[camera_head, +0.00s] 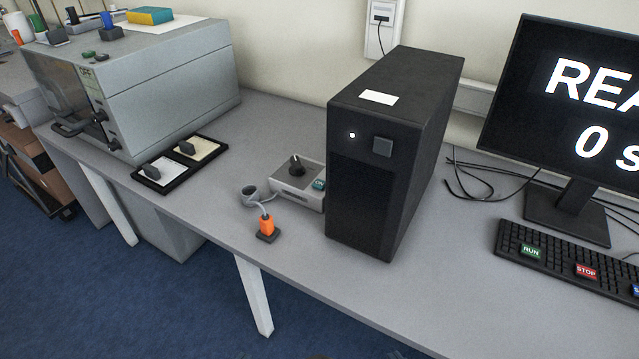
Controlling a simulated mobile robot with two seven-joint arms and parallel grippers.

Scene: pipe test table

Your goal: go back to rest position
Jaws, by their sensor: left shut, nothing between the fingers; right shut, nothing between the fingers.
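Neither of my grippers shows in the head view, and no arm of mine can be made out over the table. The grey table (215,200) runs across the view. A black computer tower (360,205) stands upright on it near the middle. To its left sits a small grey box (297,185) with a black knob and a teal button. In front of that box an orange plug (266,224) stands upright in a small dark base, with a grey cable coiled beside it.
A grey oven-like chamber (180,85) stands at the left, with small items on top. A black tray (187,172) with two pale panels lies before it. A monitor (575,100) reading "REA" and "0 s" and a black keyboard (565,262) are at the right. The front middle of the table is clear.

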